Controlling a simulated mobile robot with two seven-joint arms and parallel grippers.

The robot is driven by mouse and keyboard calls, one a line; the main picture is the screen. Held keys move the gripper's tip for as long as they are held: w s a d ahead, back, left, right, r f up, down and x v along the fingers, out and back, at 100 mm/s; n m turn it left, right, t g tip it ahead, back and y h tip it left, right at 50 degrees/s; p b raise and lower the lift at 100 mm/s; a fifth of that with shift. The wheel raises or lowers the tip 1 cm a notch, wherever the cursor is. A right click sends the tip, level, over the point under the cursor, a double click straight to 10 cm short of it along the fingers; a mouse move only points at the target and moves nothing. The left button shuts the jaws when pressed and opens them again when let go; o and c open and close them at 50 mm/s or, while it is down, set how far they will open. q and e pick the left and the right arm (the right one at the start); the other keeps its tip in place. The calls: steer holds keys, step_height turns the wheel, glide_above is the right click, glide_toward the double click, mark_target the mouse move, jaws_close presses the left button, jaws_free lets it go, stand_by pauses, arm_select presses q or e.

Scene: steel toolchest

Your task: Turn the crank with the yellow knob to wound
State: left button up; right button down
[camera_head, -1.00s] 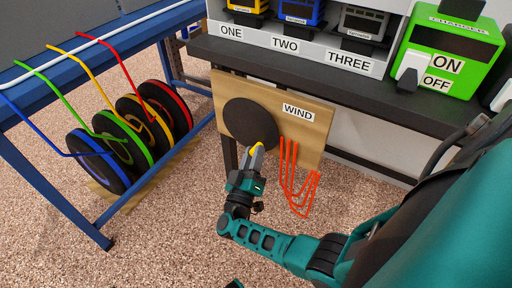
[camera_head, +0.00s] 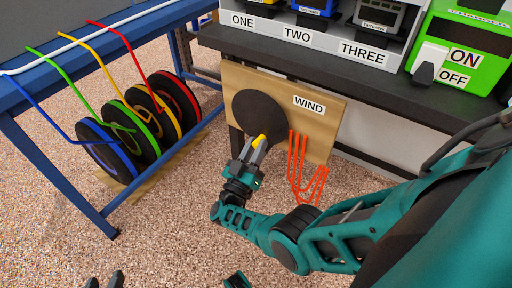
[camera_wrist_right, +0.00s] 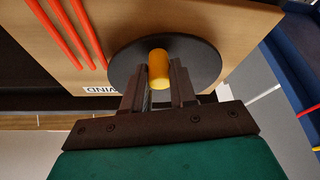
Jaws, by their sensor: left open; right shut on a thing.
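The crank is a round black disc (camera_head: 259,108) on a wooden board labelled WIND (camera_head: 308,104). Its yellow knob (camera_head: 258,139) sits near the disc's lower edge. My right gripper (camera_head: 253,149) is shut on the yellow knob. In the right wrist view, the knob (camera_wrist_right: 158,68) stands between the two fingers (camera_wrist_right: 160,82), with the black disc (camera_wrist_right: 204,58) behind it. My left gripper (camera_head: 105,281) shows only its dark fingertips at the bottom left edge, apart and empty, far from the crank.
Orange tubes (camera_head: 304,165) hang on the board right of the disc. A dark shelf (camera_head: 330,72) above carries chargers and a green box (camera_head: 462,55) with an ON/OFF switch. A blue rack (camera_head: 62,180) with coloured reels stands at the left. Speckled floor lies between.

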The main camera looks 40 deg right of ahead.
steer(key=shift+s+d+f, duration=0.1)
steer(key=shift+d+f, duration=0.05)
steer(key=shift+d, duration=0.15)
steer(key=c, duration=0.9)
jaws_free()
steer(key=shift+a, duration=0.1)
steer(key=shift+a, duration=0.2)
